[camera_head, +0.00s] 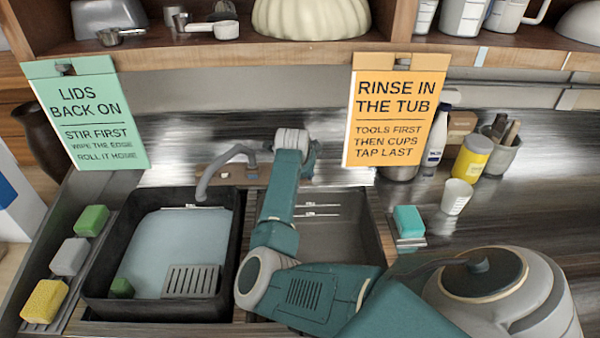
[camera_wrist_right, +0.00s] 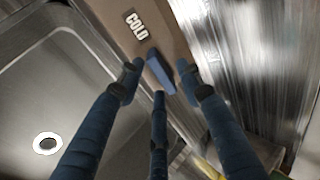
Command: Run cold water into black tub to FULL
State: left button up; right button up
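The black tub (camera_head: 92,290) sits in the left basin with pale blue water (camera_head: 165,245) in it. Small white marks (camera_head: 192,206) show on its back wall near the water's edge, too small to read. The grey spout (camera_head: 203,188) hangs over the tub; I see no clear stream. My right arm reaches over the right basin; its gripper is hidden in the head view. In the right wrist view my right gripper (camera_wrist_right: 159,80) is open, its fingers around a blue tap lever (camera_wrist_right: 158,70) beside a COLD label (camera_wrist_right: 136,24). Contact is unclear. My left gripper is out of view.
A grey slotted piece (camera_head: 190,281) and a green block (camera_head: 121,288) are in the tub. Sponges (camera_head: 69,257) line the left side. The right basin (camera_head: 345,228) has a drain (camera_wrist_right: 47,143).

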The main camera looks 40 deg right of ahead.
jog(key=v, duration=0.7)
jog(key=shift+r, duration=0.15)
jog(key=shift+s, duration=0.1)
